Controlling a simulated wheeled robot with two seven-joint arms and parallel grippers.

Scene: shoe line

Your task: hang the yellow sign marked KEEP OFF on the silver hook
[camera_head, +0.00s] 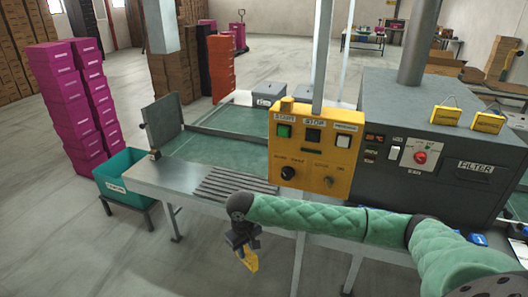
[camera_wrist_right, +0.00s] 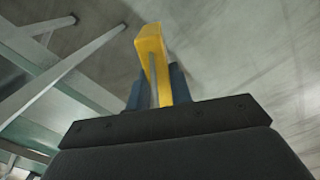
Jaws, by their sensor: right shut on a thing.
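My right gripper (camera_head: 243,246) hangs low in front of the metal bench, fingers pointing down. It is shut on a yellow sign (camera_head: 251,262), which is seen partly edge-on below the fingers. In the right wrist view the yellow sign (camera_wrist_right: 152,45) stands out between the dark blue fingers (camera_wrist_right: 153,90). Its marking cannot be read. Two other yellow signs, a left one (camera_head: 445,115) and a right one (camera_head: 487,121), hang on the upper front of the grey machine; their lettering is too small to read. I cannot make out a silver hook for sure. My left gripper is not in view.
A yellow control box (camera_head: 314,152) with buttons and knobs stands above the bench (camera_head: 170,180), just beyond my right forearm. The grey filter machine (camera_head: 440,165) fills the right. A teal bin (camera_head: 122,176) and pink boxes (camera_head: 62,92) stand left. The floor at front left is clear.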

